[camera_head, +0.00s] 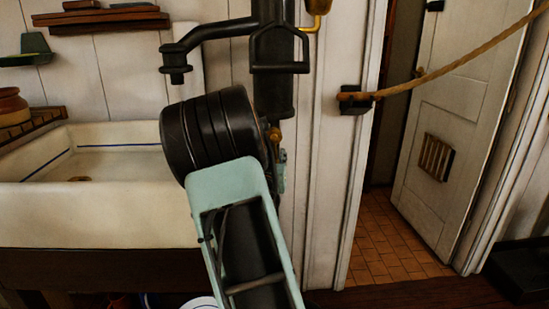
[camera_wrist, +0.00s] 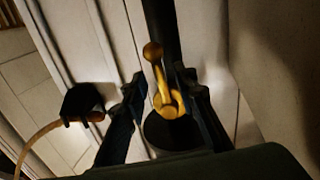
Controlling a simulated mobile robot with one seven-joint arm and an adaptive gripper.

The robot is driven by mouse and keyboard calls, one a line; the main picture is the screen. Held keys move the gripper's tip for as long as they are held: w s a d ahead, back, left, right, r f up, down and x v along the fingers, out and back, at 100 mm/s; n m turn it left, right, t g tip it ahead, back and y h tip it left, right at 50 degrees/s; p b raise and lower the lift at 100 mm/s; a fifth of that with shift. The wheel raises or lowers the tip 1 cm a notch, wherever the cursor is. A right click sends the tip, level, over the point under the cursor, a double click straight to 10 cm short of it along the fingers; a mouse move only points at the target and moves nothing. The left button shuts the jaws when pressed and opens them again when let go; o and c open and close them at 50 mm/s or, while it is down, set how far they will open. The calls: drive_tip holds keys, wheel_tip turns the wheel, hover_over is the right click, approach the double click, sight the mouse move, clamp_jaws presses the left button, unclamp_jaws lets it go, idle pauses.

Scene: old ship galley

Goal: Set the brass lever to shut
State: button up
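The brass lever (camera_wrist: 166,100) shows in the wrist view, with a round knob (camera_wrist: 152,51) at its end and a hub in front of a dark upright pipe. In the head view only a small brass part (camera_head: 275,134) shows beside my arm, below the black pump (camera_head: 273,85). My gripper (camera_wrist: 164,86) has its two dark fingers apart, one on each side of the lever. A gap shows at the left finger; I cannot tell whether the right finger touches the lever. In the head view my arm hides most of the gripper and the lever.
A cream sink (camera_head: 100,215) stands left of my arm. A rope (camera_head: 450,68) runs from a black wall bracket (camera_head: 354,100) across the open white door (camera_head: 455,130); the bracket also shows in the wrist view (camera_wrist: 82,102). Bare tiled floor (camera_head: 390,250) shows in the doorway.

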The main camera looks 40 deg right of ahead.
drive_tip(key=shift+w+d, duration=0.2)
clamp_jaws()
